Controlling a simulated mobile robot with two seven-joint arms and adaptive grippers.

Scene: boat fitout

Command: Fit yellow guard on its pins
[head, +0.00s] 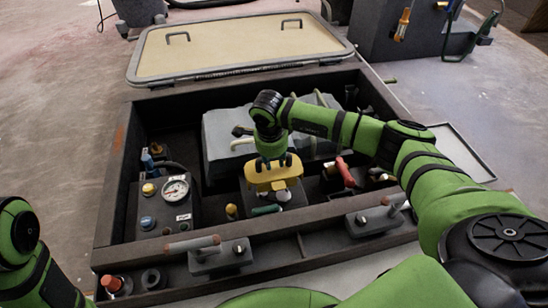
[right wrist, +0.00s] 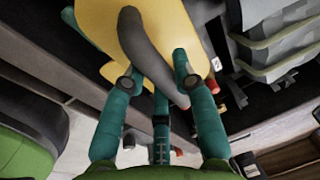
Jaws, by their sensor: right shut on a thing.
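The yellow guard (head: 274,174) is in my right gripper (head: 273,161), above the middle of the open dark bay. In the right wrist view the guard (right wrist: 96,20) fills the top, and the fingers of my right gripper (right wrist: 155,85) close around its dark curved handle (right wrist: 150,50). Below the guard in the head view is a grey block (head: 290,195) with a green-handled part in front. The pins cannot be made out; the guard and gripper may hide them. My left arm shows at the lower left, but its gripper is out of view.
A pressure gauge (head: 175,189) on a dark box stands left of the guard. A red-handled lever (head: 345,172) is to its right, and a large grey unit (head: 222,135) lies behind. The bay's front rim (head: 150,254) carries two handled plates. A beige hatch lid (head: 245,46) lies behind.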

